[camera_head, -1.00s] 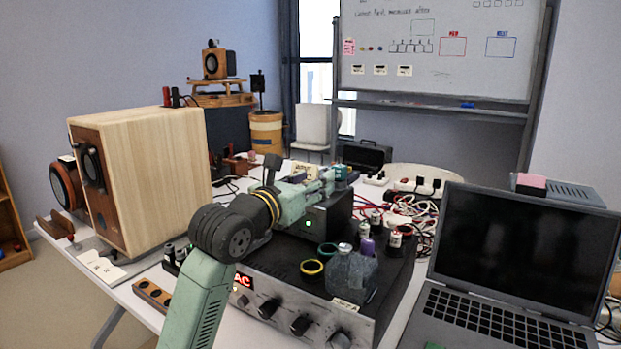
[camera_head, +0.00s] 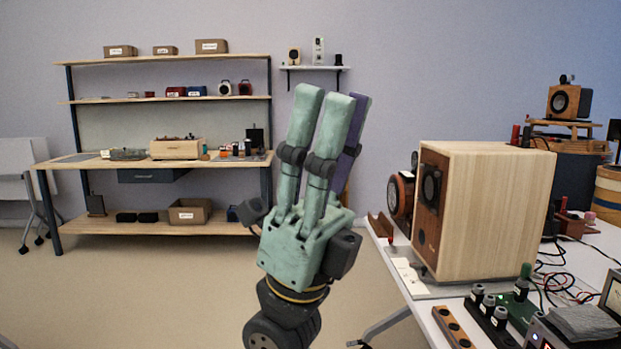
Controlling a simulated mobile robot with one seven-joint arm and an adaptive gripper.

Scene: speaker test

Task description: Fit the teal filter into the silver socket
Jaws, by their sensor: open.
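My gripper (camera_head: 324,97) is raised in the middle of the head view, its pale green fingers pointing up. The fingers look close together from this side, with a purple strip behind the right one. Nothing is visibly held, and the gripper is apart from the table and shelves. I cannot pick out the teal filter or the silver socket in this view. A dark green upright part (camera_head: 525,272) stands on a green circuit board (camera_head: 515,309) at the lower right, but I cannot tell what it is.
A large wooden speaker (camera_head: 490,215) stands on the white table (camera_head: 402,310) at the right. Small dark cylinders (camera_head: 488,305) and a wooden block with holes (camera_head: 453,326) lie near its front. A shelf bench (camera_head: 210,164) with boxes stands at the back left. The floor between is open.

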